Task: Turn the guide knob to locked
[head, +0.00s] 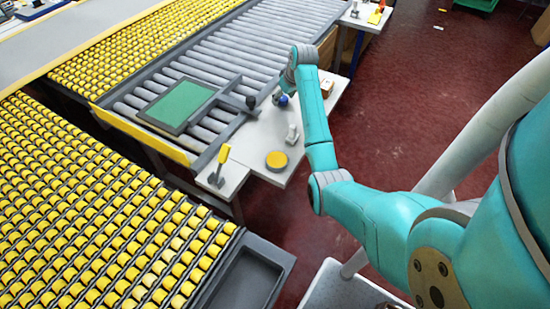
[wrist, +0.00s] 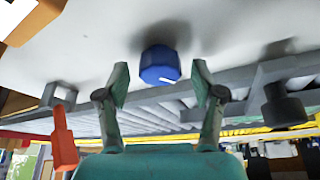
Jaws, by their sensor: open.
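A blue faceted knob (wrist: 160,62) stands on the pale table top in the wrist view, with a small white mark on its face. It also shows in the head view (head: 283,99), partly covered by my arm's end. My gripper (wrist: 160,75) is open, with one finger on each side of the blue knob and a gap to it on both sides. Nothing is between the fingers but the view of the knob. I cannot tell whether the blue knob is the guide knob, or its setting. A black knob (head: 251,101) on a grey bar also shows in the wrist view (wrist: 283,106).
A grey roller conveyor (head: 225,68) carries a green panel (head: 177,102) in a dark frame. On the pale table (head: 255,140) are a yellow disc (head: 277,160), a yellow-handled lever (head: 222,155) and a small white piece (head: 292,134). An orange lever (wrist: 63,140) is left of my gripper.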

